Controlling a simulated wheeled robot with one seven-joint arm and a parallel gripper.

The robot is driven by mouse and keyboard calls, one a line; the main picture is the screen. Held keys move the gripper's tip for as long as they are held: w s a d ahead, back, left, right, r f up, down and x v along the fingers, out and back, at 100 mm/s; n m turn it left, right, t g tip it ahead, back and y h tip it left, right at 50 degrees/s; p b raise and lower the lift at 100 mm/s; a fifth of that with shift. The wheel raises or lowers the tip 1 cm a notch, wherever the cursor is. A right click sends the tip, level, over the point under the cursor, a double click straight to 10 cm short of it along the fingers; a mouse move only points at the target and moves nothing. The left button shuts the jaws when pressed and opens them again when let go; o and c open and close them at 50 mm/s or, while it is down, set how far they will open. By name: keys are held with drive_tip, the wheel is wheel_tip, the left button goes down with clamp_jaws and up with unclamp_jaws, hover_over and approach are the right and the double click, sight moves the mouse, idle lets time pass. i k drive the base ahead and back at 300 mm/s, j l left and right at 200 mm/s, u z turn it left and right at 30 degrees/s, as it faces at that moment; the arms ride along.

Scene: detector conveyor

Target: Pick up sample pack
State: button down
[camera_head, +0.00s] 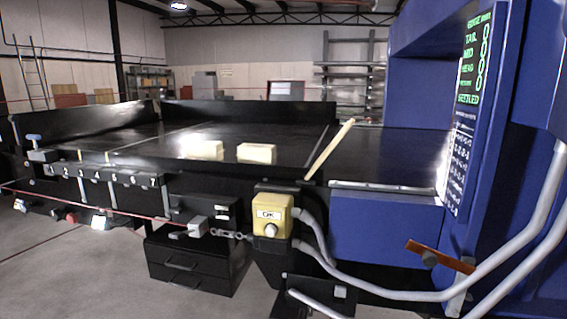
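Two pale cream blocks lie on the black conveyor belt (215,170); they may be the sample packs, but I cannot read any label on them. The left block (203,150) and the right block (257,153) lie apart with a small gap between them, close to the belt's near edge. My gripper is not in view.
A blue detector housing (420,85) with a green-lit display panel (470,75) stands at the right. A pale bar (329,150) slants up at the belt's right end. A yellow OK button box (271,213) and grey cables (420,294) stick out in front. Drawers (190,268) stand below.

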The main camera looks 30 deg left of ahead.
sight(247, 154)
drive_tip(key=u, duration=1.3)
